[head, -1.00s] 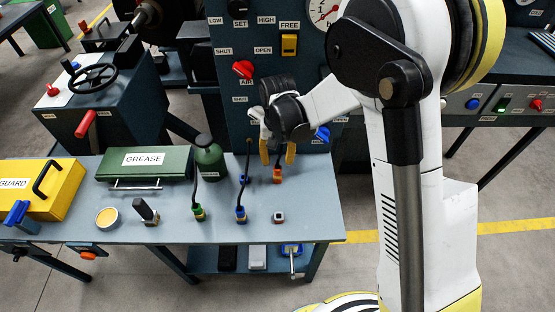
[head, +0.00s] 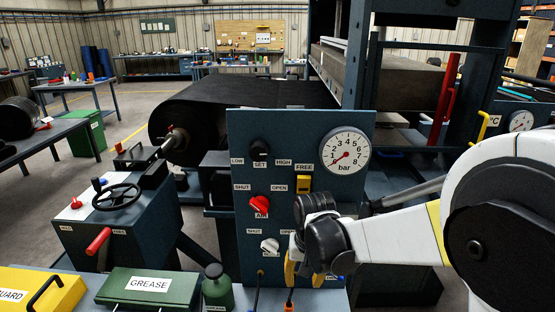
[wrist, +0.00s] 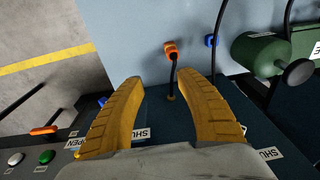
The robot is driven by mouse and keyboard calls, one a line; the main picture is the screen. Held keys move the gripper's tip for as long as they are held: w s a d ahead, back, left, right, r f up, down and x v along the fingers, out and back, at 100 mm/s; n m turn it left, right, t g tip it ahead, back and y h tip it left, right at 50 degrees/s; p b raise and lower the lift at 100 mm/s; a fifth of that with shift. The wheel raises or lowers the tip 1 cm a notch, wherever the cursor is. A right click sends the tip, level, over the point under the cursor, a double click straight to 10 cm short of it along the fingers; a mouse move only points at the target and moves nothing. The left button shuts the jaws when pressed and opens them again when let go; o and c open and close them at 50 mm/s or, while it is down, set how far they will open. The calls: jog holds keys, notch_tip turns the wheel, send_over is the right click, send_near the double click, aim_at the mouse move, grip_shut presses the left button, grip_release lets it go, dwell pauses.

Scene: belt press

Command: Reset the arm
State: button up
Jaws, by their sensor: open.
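My gripper (head: 304,274) is at the lower right of the control panel (head: 240,140) in the head view, in front of the panel's lower part. In the wrist view its two yellow fingers (wrist: 172,98) are spread apart with nothing between their tips. An orange plug (wrist: 171,47) on a black cable lies beyond the fingertips, apart from them. The white arm reaches in from the right in the head view.
The panel carries a red AIR knob (head: 259,204), a yellow switch (head: 303,184) and a pressure gauge (head: 344,152). A green GREASE box (head: 146,288) and a green bottle (head: 215,290) stand left of my gripper. A handwheel (head: 117,198) stands farther left.

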jog(key=s+d+r+t, duration=0.3)
jog(key=s+d+r, duration=0.3)
jog(key=s, duration=0.2)
jog(key=s+d+r+t, duration=0.2)
jog(key=s+d+r, duration=0.4)
jog(key=s, duration=0.3)
jog(key=shift+r+t, duration=0.4)
jog(key=shift+r, duration=0.15)
jog(key=shift+o, duration=0.5)
